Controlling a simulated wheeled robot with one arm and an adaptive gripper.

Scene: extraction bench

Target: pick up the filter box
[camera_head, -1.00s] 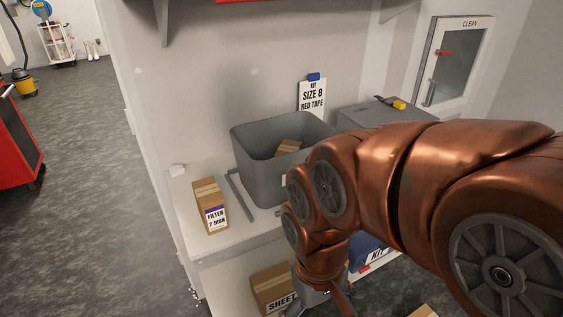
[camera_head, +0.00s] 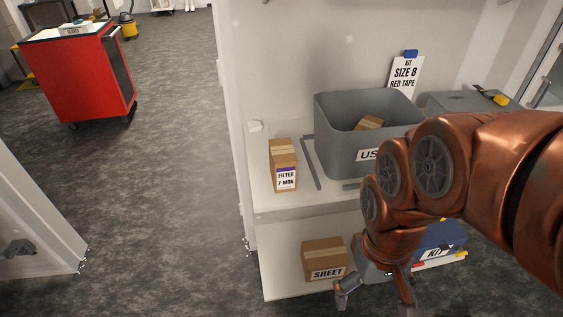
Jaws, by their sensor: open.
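The filter box (camera_head: 284,166) is a small upright brown carton with tan tape and a white and purple label reading "FILTER 7 MON". It stands at the left end of the upper white shelf. My gripper (camera_head: 376,295) hangs at the end of my copper arm, low in front of the lower shelf. Its fingers are spread apart and nothing shows between them. It is below and to the right of the filter box, well apart from it.
A grey bin (camera_head: 338,128) with a small carton inside stands right of the filter box, a thin grey bar (camera_head: 311,163) between them. A "SHEET" carton (camera_head: 325,260) and a blue kit box (camera_head: 447,236) sit on the lower shelf. The floor at left is clear up to a red cart (camera_head: 77,75).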

